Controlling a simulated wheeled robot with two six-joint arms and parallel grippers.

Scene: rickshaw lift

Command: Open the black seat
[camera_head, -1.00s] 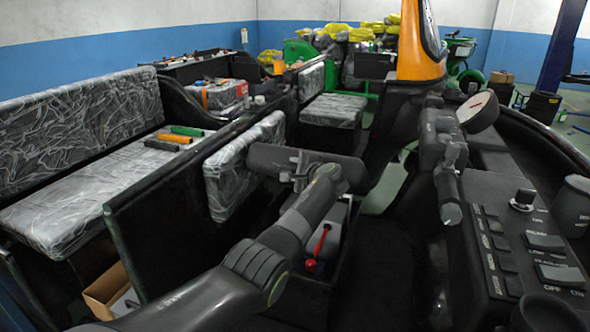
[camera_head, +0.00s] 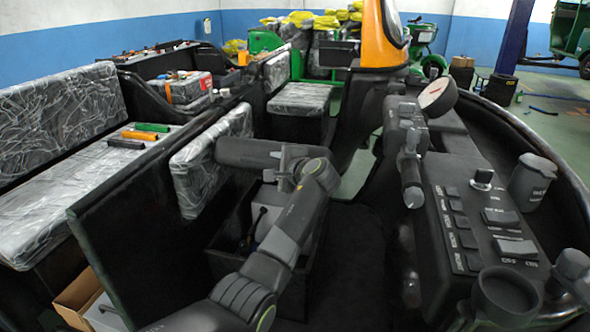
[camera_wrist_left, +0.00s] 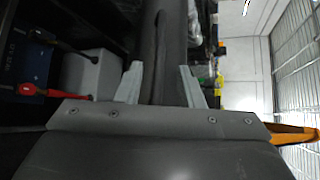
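The black seat (camera_head: 240,152) is a dark padded panel, raised and seen nearly edge-on above a dark open compartment (camera_head: 228,247). My left gripper (camera_head: 284,160) is at the right part of the seat in the head view and hides some of it. In the left wrist view the two pale fingers (camera_wrist_left: 160,85) stand on either side of the dark seat edge (camera_wrist_left: 163,40) and look closed on it. My right gripper is not in view.
A black panel (camera_head: 125,235) and a plastic-wrapped bench (camera_head: 85,180) are on the left. A control console (camera_head: 450,215) with switches and a handlebar (camera_head: 408,150) stand on the right. An orange-yellow pillar (camera_head: 380,45) rises behind. The dark floor (camera_head: 350,250) between is clear.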

